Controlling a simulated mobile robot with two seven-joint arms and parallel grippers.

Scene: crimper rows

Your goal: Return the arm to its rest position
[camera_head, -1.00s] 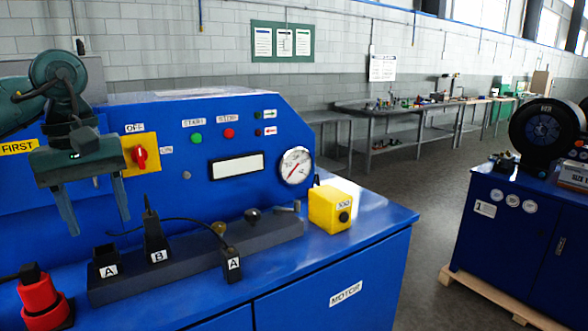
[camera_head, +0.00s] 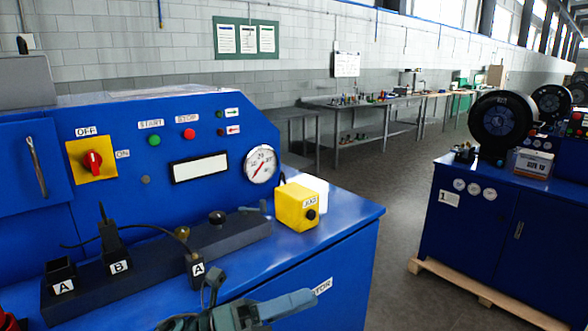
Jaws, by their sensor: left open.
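My left gripper (camera_head: 286,307) shows at the bottom edge of the head view, in front of the blue machine's front face. The rest of the gripper is cut off by the frame edge. I see nothing held in it. It is open. My right gripper is not in view.
The blue machine (camera_head: 345,212) carries a dark rail (camera_head: 150,258) with plugs marked A and B, and a yellow box (camera_head: 297,206). A red object (camera_head: 10,322) is cut off at lower left. A second blue cabinet (camera_head: 470,240) stands at right; floor between is clear.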

